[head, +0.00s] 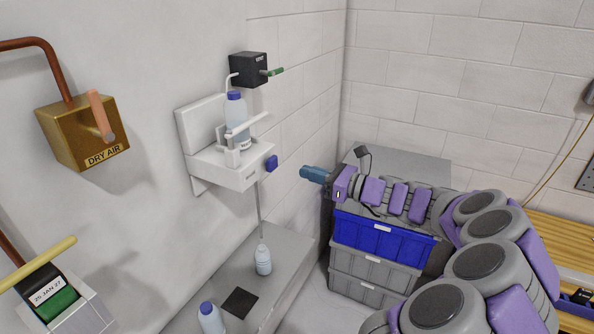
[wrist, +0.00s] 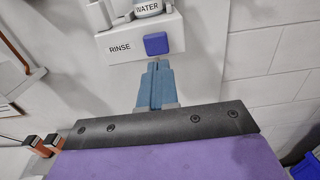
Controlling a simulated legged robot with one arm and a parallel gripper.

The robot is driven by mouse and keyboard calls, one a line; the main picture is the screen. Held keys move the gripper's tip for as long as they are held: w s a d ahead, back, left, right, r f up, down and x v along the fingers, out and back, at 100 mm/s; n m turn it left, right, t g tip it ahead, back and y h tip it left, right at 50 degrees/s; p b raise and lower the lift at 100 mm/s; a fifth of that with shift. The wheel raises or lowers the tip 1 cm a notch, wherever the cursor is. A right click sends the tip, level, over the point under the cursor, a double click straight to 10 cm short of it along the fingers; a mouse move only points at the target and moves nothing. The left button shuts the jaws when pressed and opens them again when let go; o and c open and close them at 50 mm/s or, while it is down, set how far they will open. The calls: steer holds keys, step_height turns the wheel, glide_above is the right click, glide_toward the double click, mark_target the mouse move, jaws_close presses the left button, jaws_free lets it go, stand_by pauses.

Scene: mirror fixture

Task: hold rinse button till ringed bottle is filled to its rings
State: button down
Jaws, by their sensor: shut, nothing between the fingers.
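The blue rinse button (head: 271,163) is on the right end of a white wall dispenser (head: 226,172). In the wrist view the button (wrist: 155,44) sits beside the word RINSE. My gripper (head: 304,173) has blue fingers, shut and empty, pointing at the button with a gap between them. In the wrist view the fingertips (wrist: 157,66) are just below the button. A small pale bottle (head: 263,261) stands upright on the grey bench under the dispenser's thin tube (head: 260,212). Its rings and water level are too small to make out.
A blue-capped bottle (head: 237,112) stands on the dispenser. Another blue-capped bottle (head: 210,318) and a black square (head: 240,303) are on the bench (head: 285,270). A black box (head: 249,69) is above. Blue and grey crates (head: 383,238) stand below my arm.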

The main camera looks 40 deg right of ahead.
steer(key=v, duration=0.5)
steer(key=shift+s+a+r, duration=0.1)
steer(key=shift+s+a, duration=0.2)
steer(key=shift+a, duration=0.05)
steer(key=shift+d, duration=0.1)
